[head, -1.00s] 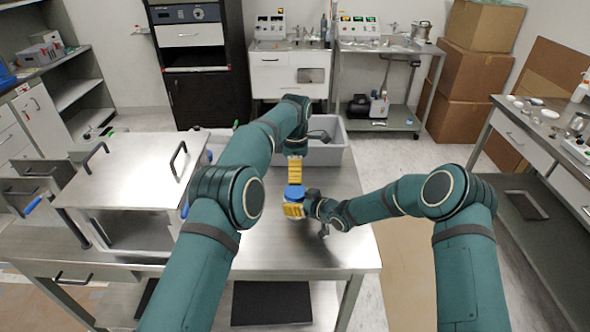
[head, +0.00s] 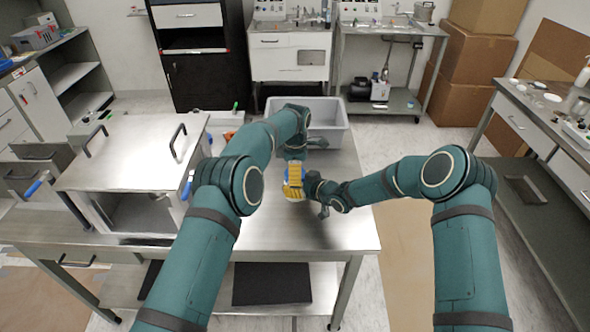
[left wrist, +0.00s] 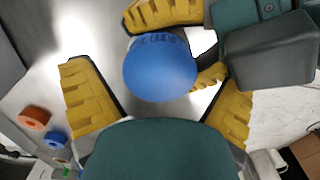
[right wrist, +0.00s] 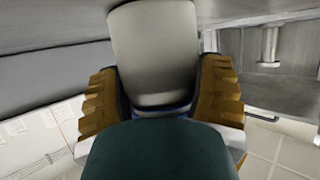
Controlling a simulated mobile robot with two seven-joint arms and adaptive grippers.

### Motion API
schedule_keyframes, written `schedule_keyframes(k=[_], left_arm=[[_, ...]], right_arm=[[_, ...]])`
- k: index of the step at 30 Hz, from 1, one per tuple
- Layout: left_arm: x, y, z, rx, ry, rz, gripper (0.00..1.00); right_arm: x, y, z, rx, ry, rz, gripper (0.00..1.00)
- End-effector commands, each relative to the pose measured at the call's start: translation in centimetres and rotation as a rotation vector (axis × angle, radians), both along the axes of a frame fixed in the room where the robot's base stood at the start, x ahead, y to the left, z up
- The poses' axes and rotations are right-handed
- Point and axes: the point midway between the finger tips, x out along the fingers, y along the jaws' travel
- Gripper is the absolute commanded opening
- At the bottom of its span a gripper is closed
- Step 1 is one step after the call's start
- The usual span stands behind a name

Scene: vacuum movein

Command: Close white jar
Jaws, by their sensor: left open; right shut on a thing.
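The white jar (right wrist: 153,50) shows pale grey between the fingers of my right gripper (right wrist: 160,95), which is shut on it. A round blue lid (left wrist: 160,70) with a ridged edge covers the jar's top in the left wrist view; how tightly it sits is hidden. My left gripper (left wrist: 158,85) is open, its yellow fingers on either side of the lid and apart from it. In the head view, my left gripper (head: 295,177) comes down over the right gripper's fingers, and only a little blue shows between them.
A grey bin (head: 335,135) stands at the back of the steel table (head: 270,234). A metal box with handles (head: 130,150) stands at left. The table front is clear.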

Motion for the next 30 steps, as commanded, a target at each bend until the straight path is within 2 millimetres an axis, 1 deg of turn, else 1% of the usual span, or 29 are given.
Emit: schedule_keyframes(k=[2,5,6,8,9,17,20,23,30], left_arm=[[-0.01,0.0,0.0,0.0,0.0,0.0,0.99],[-0.01,0.0,0.01,0.0,0.0,0.0,0.68],[-0.01,0.0,0.01,0.0,0.0,0.0,0.54],[-0.01,-0.01,0.01,0.0,0.001,0.0,0.33],[-0.02,-0.01,0.01,0.0,0.001,0.0,0.21],[-0.05,-0.01,-0.02,0.001,0.002,-0.005,0.19],[-0.06,-0.01,-0.05,0.001,0.002,-0.061,0.18],[-0.06,0.0,-0.07,0.002,0.003,-0.195,0.18],[-0.06,0.01,-0.14,0.002,0.004,-0.633,0.18]], right_arm=[[-0.03,-0.01,-0.07,-0.001,0.001,0.0,0.0],[-0.03,-0.01,-0.07,-0.001,0.001,0.0,0.0],[-0.03,-0.01,-0.07,-0.001,0.001,0.0,0.0],[-0.03,-0.01,-0.07,-0.001,0.001,0.0,0.0],[-0.03,-0.01,-0.07,-0.001,0.001,0.0,0.0],[-0.02,-0.02,-0.06,0.0,0.001,0.0,0.0],[-0.01,-0.01,-0.07,0.0,0.001,0.0,0.0],[-0.01,-0.01,-0.06,0.0,0.001,0.0,0.0],[-0.01,-0.02,-0.05,0.0,0.001,0.0,0.0]])
